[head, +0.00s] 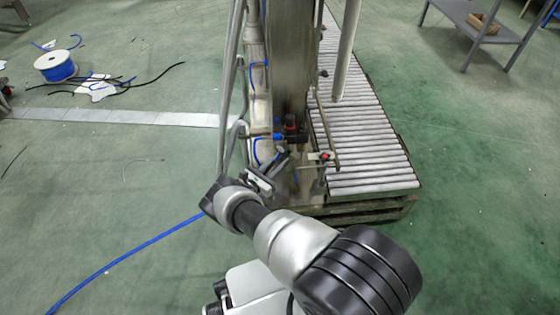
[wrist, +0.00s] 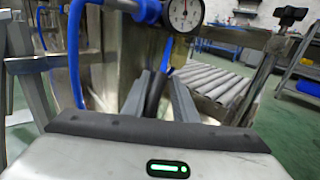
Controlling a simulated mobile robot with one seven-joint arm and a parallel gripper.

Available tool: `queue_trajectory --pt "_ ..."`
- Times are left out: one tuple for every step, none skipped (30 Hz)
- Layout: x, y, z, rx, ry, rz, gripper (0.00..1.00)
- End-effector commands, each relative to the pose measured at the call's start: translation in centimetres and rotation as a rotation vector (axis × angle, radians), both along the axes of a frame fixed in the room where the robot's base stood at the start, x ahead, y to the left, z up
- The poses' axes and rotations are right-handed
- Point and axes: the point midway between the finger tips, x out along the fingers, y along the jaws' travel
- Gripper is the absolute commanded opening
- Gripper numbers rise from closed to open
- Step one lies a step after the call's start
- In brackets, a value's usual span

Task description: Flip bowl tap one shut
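A blue and black air fitting (head: 291,131) is mounted low on the steel column in the head view. In the wrist view a round dial gauge (wrist: 184,13) and a brass-coloured fitting (wrist: 181,54) sit just beyond my fingers. I cannot pick out the bowl tap clearly; my fingers may hide it. My gripper (head: 279,160) is close to the column's foot, below the blue fitting. In the wrist view my gripper (wrist: 160,76) has two grey fingers pointing toward the fittings, with something dark between them. Whether they touch it is not clear.
A roller conveyor (head: 365,145) runs along the column's right side. A small red-marked part (head: 325,157) on a thin bracket stands right of my gripper. Blue hoses (wrist: 77,50) pass close by on the left. A cable reel (head: 56,66) lies on open floor at left.

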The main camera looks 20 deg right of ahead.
Motion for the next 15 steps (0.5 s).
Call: queue_trajectory --pt "-0.2 0.6 0.1 0.001 0.000 0.003 0.26" --pt "-0.4 1.0 0.1 0.001 0.000 0.002 0.26" --pt "-0.8 1.6 0.1 0.001 0.000 0.003 0.26" --pt "-1.1 2.1 0.1 0.000 0.001 0.003 0.26" --pt "-1.4 2.7 0.2 0.000 0.000 0.004 0.26" --pt "-1.8 3.6 0.1 0.001 0.000 0.004 0.26" --pt "-2.1 4.2 0.1 0.001 0.000 0.004 0.26" --pt "-2.5 4.9 0.2 0.000 0.000 0.006 0.26" --pt "-3.0 5.8 0.1 0.000 0.000 0.004 0.26" --pt "-3.3 6.5 0.1 0.001 0.000 0.005 0.26" --pt "-3.7 7.1 0.1 0.001 0.000 0.005 0.26" --pt "-4.2 8.0 0.1 0.001 0.000 0.004 0.26" --pt "-4.5 8.7 0.1 0.000 -0.001 0.005 0.26" --pt "-4.9 9.3 0.1 0.000 -0.001 0.005 0.26" --pt "-5.4 10.1 0.1 0.001 0.000 0.004 0.26"
